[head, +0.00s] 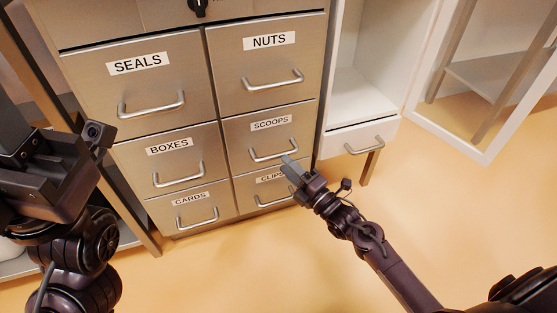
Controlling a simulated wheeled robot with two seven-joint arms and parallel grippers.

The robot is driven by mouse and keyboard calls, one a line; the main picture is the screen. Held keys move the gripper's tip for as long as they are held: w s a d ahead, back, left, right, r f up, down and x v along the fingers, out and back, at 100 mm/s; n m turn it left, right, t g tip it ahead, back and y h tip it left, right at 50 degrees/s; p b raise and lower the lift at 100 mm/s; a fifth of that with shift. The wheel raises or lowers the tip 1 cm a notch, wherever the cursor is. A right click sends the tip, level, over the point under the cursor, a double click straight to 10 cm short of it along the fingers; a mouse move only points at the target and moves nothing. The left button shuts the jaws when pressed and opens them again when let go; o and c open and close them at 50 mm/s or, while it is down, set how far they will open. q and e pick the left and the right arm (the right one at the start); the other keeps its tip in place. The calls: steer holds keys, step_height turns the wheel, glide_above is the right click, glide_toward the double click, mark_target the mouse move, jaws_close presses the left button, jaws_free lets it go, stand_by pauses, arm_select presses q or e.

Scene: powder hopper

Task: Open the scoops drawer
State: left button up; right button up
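The scoops drawer (241,134) is a metal-fronted drawer in the right column of the cabinet, below the nuts drawer and above the clips drawer. Its front looks flush with the drawers around it. Its bar handle (266,155) runs across the front under the "SCOOPS" label. My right gripper (287,162) has its grey fingertips at the right end of this handle; I cannot tell whether they touch it or how far apart they are. My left gripper (52,165) is large at the left edge, away from the drawer, its fingers not clearly shown.
The seals drawer (130,88), boxes drawer (190,159) and cards drawer (170,212) form the left column. The nuts drawer (255,62) and clips drawer (243,190) adjoin the scoops drawer. A white cabinet (362,95) with an open door stands right. The orange floor in front is clear.

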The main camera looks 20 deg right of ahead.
mark_target(277, 155)
steer(key=b+x, duration=0.1)
steer(key=x, duration=0.4)
steer(key=shift+w+f, duration=0.1)
jaws_close()
